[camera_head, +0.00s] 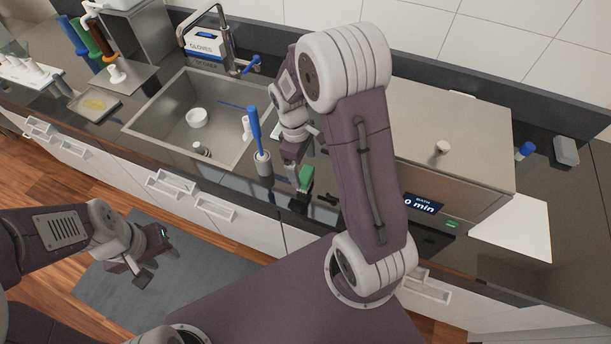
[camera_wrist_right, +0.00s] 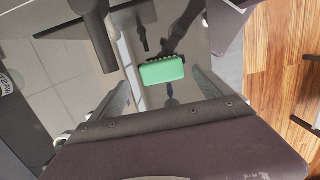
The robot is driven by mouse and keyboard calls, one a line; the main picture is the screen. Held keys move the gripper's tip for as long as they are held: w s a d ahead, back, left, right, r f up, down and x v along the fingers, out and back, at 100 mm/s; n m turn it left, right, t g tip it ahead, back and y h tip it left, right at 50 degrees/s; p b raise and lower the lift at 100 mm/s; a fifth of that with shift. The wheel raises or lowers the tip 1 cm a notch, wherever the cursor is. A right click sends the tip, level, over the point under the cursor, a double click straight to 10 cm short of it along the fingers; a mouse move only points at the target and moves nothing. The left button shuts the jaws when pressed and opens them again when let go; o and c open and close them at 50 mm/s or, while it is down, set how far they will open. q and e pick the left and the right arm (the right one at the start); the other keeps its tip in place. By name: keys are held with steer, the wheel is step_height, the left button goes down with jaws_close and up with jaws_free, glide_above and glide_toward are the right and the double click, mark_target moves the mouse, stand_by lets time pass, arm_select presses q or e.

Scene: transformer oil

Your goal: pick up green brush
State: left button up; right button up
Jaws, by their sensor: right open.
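The green brush (camera_head: 306,176) is near the front edge of the dark counter, right of a blue-handled brush in a holder. In the right wrist view the green brush (camera_wrist_right: 162,71) shows as a green block with a dark part behind it, framed between my two fingers. My right gripper (camera_head: 294,160) is open and close to it, with the arm reaching down from above. Whether a finger touches it I cannot tell. My left gripper (camera_head: 140,268) hangs over the floor mat, away from the counter; its jaw state is unclear.
The blue-handled brush (camera_head: 255,130) stands upright in its holder (camera_head: 263,163), close left of my right gripper. A sink (camera_head: 172,127) lies to the left. A large metal bath (camera_head: 440,120) stands to the right. Coloured-handled tools (camera_head: 88,38) stand at the back left.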

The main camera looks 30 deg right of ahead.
mark_target(305, 173)
steer(key=f, duration=0.2)
steer(key=s+f, duration=0.1)
steer(key=f, duration=0.1)
steer(key=shift+s+f, duration=0.1)
steer(key=shift+f, duration=0.2)
steer(key=shift+d+f, duration=0.1)
steer(key=shift+f, duration=0.1)
steer(key=shift+w, duration=0.2)
steer(key=c, duration=1.5)
steer(key=shift+r, duration=0.15)
steer(key=shift+r, duration=0.35)
step_height(305, 173, up, 17)
steer(key=shift+r+p, duration=0.1)
steer(key=shift+p, duration=0.6)
